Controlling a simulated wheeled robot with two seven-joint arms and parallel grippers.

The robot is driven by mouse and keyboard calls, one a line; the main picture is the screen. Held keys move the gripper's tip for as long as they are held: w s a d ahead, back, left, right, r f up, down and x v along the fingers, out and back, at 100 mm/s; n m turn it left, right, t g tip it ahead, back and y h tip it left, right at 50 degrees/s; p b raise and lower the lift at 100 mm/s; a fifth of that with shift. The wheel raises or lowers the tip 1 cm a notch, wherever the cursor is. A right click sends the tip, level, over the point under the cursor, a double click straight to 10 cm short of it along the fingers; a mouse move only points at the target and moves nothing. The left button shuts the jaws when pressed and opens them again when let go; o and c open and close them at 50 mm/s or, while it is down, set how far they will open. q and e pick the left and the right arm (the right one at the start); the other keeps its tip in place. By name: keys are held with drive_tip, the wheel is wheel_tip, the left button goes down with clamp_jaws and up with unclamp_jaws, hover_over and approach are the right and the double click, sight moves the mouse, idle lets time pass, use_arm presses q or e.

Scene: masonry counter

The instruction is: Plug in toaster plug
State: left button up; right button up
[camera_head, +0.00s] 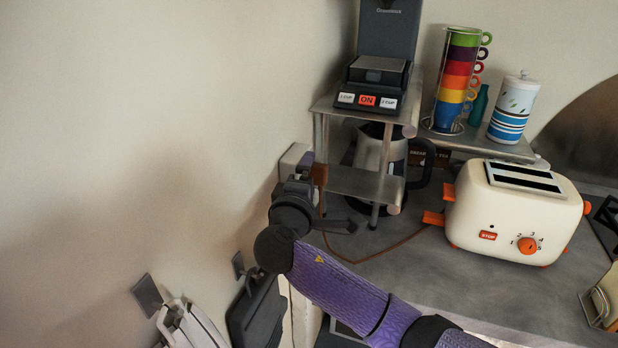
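The cream toaster (515,212) with orange knobs stands on the counter at the right. Its brown cord (375,257) runs left over the counter and rises to a brown-orange piece, seemingly the plug (319,174), beside my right gripper. My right gripper (305,166) is at the wall end of the counter, close in front of a white box, seemingly the outlet (291,158). The gripper partly hides that box. The fingers overlap, so I cannot tell whether they grip the plug or whether it is in the outlet. My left gripper is out of view.
A metal shelf (345,182) with a black coffee machine (378,75) stands right of the gripper, with a metal pitcher (374,150) behind its legs. Stacked cups (458,75) and a canister (512,108) are on another shelf. Bare wall lies left.

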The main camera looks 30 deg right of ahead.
drive_tip(key=p+v, duration=0.1)
drive_tip(key=v, duration=0.9)
idle(0.3)
